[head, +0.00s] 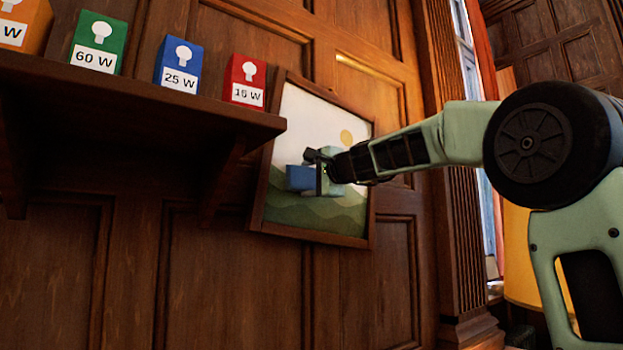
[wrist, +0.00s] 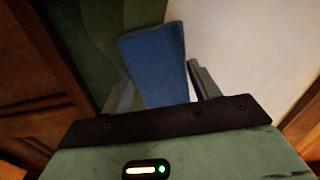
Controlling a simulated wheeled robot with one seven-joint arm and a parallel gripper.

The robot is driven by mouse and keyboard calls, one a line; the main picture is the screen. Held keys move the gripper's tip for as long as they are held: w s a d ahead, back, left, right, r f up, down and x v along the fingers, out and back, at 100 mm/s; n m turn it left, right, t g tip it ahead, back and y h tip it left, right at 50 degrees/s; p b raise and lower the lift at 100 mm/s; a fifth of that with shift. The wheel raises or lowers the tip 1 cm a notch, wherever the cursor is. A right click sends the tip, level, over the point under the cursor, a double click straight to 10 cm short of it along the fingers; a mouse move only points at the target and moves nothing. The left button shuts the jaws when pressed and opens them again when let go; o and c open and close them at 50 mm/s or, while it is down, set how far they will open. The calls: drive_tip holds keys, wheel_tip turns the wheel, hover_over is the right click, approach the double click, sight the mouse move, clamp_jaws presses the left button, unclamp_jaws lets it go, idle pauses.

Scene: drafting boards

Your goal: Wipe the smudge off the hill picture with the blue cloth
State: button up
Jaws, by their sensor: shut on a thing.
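The hill picture (head: 290,210) hangs on the panelled wall in a brown wooden frame and looks slightly tilted. It shows green hills, a pale sky and a yellow sun. My gripper (head: 318,172) is in front of the middle of the picture, shut on the blue cloth (head: 300,178). In the wrist view the cloth (wrist: 155,60) sticks out between the fingers, over the border of green hill and pale sky. I cannot tell whether the cloth touches the picture. No smudge can be made out; the cloth and gripper hide part of the picture.
A dark wooden shelf (head: 140,100) juts out left of the picture, its right end close to the frame. On it stand orange (head: 25,22), green (head: 98,42), blue (head: 179,65) and red (head: 245,82) bulb boxes. A window and yellow object (head: 520,255) are at right.

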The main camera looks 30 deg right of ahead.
drive_tip(key=shift+w, duration=0.5)
drive_tip(key=d, duration=0.1)
drive_tip(key=d+b, duration=0.1)
drive_tip(key=d, duration=0.2)
drive_tip(key=shift+f+b, duration=0.3)
drive_tip(key=shift+b, duration=0.05)
drive_tip(key=shift+a, duration=0.1)
drive_tip(key=shift+w+a+r, duration=0.1)
drive_tip(key=shift+a, duration=0.1)
drive_tip(key=shift+a+r+p, duration=0.15)
drive_tip(key=shift+a+p, duration=0.1)
drive_tip(key=shift+a, duration=0.65)
drive_tip(key=shift+a+r+p, duration=0.1)
drive_tip(key=shift+a+p, duration=0.1)
drive_tip(key=shift+a, duration=0.7)
drive_tip(key=shift+f, duration=0.1)
